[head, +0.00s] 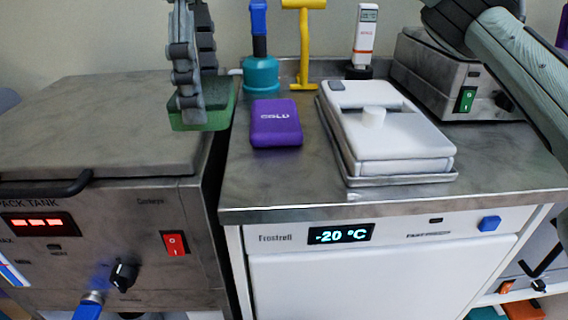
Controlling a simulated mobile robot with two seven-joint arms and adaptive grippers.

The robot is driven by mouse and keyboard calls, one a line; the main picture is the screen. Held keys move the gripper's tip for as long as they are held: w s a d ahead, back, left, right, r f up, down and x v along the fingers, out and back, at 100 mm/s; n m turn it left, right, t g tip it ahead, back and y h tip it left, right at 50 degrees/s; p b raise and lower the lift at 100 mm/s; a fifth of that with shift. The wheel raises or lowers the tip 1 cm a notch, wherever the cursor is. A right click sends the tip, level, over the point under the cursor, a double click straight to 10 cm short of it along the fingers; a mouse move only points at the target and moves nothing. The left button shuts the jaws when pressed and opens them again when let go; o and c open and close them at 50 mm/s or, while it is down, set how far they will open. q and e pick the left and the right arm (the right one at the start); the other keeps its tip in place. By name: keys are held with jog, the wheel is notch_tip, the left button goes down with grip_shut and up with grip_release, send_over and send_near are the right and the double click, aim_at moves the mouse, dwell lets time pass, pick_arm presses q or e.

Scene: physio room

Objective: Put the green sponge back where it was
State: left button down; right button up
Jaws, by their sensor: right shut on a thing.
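The green sponge (218,119), a green block with a darker top face, is at the upper left in the head view. My right gripper (190,100) points down from the top edge and is shut on it, with a finger over its near side. The sponge appears over the right edge of the steel pack tank's lid (95,125), near the gap beside the freezer top. I cannot tell whether it touches the lid. My left gripper is not in view.
The freezer top (245,188) holds a purple cold pack (276,125), a teal-based blue-handled tool (261,74), a yellow stand (304,45), a white meter (365,38) and a white lidded box on a tray (385,130). My arm link crosses the upper right before a steel unit (440,75).

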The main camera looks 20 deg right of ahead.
send_over(279, 178)
jog(key=f, duration=0.5)
jog(key=shift+w+a+b, duration=0.1)
jog(key=shift+a+b, duration=0.15)
jog(key=shift+b, duration=0.05)
jog(key=shift+d+f, duration=0.15)
jog(key=shift+d, duration=0.05)
notch_tip(279, 178, down, 4)
jog(key=shift+f, duration=0.1)
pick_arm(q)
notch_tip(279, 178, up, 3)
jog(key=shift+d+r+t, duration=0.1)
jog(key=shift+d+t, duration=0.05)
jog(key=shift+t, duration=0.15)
pick_arm(e)
jog(key=shift+f, duration=0.1)
jog(key=o, duration=1.1)
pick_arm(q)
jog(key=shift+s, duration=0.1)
